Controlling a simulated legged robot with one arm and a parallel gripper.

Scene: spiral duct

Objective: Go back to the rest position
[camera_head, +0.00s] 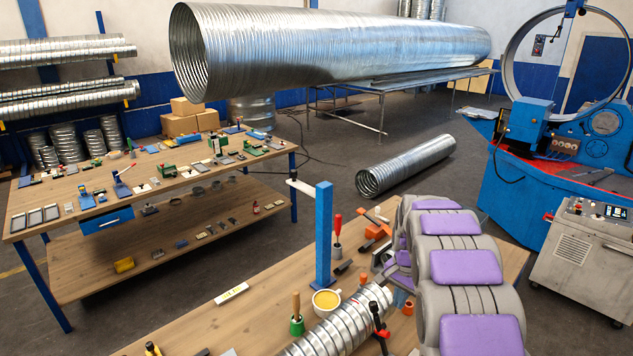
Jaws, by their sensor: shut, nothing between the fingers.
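My grey arm with purple pads reaches up from the lower right corner over the near workbench (240,318). My gripper (393,268) is the grey part at the left side of the arm's far end. It is shut and holds nothing. It is partly hidden by my arm. It appears above the right part of the bench, near several small tools; I cannot tell its exact height.
On the near bench are a blue post (324,235), a cup of yellow liquid (326,301), a green pot (297,325), a ribbed metal duct (335,330) and a red-handled tool (338,228). A second bench (60,218) stands left. A blue machine (520,195) stands right.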

